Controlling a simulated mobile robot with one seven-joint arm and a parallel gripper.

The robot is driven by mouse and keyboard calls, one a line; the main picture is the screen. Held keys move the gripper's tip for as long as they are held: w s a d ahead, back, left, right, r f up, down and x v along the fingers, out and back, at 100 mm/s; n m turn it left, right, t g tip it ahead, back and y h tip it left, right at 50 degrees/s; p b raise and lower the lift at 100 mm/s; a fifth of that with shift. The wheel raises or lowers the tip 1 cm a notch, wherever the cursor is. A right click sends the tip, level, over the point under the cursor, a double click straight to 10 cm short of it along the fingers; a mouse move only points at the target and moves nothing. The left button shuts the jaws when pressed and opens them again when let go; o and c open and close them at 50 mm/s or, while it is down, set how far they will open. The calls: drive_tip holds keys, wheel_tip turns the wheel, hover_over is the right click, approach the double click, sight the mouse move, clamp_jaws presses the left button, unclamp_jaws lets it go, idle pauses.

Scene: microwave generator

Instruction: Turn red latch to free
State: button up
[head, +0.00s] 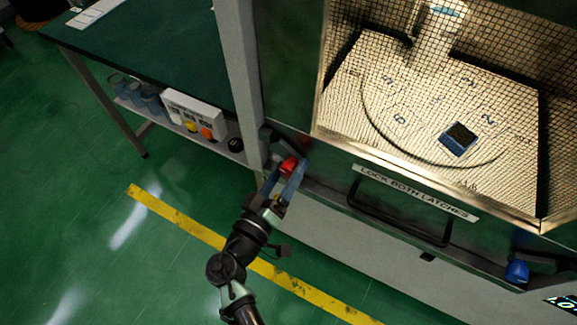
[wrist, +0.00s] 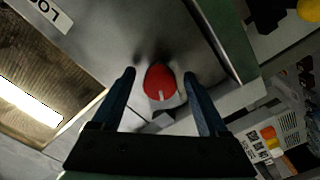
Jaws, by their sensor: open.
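The red latch (head: 289,165) is on the lower left corner of the microwave generator's front, beside a grey post. In the wrist view the red latch (wrist: 160,82) is a rounded red knob with a pale mark at its lower edge. My gripper (head: 288,166) is at the latch. In the wrist view my gripper (wrist: 160,76) is open, with one blue finger on each side of the knob. A gap shows between the knob and each finger. A blue latch (head: 517,270) is at the right end of the same front.
A black handle (head: 400,215) runs under the label "LOCK BOTH LATCHES" (head: 415,192). A mesh window shows a lit chamber with a blue block (head: 459,138) inside. A green table (head: 150,50) with a shelf of cups and a white box (head: 195,112) stands left. Green floor is clear in front.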

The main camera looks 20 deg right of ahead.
drive_tip(key=shift+w+d, duration=0.1)
drive_tip(key=shift+d, duration=0.05)
drive_tip(key=shift+c, duration=0.4)
clamp_jaws()
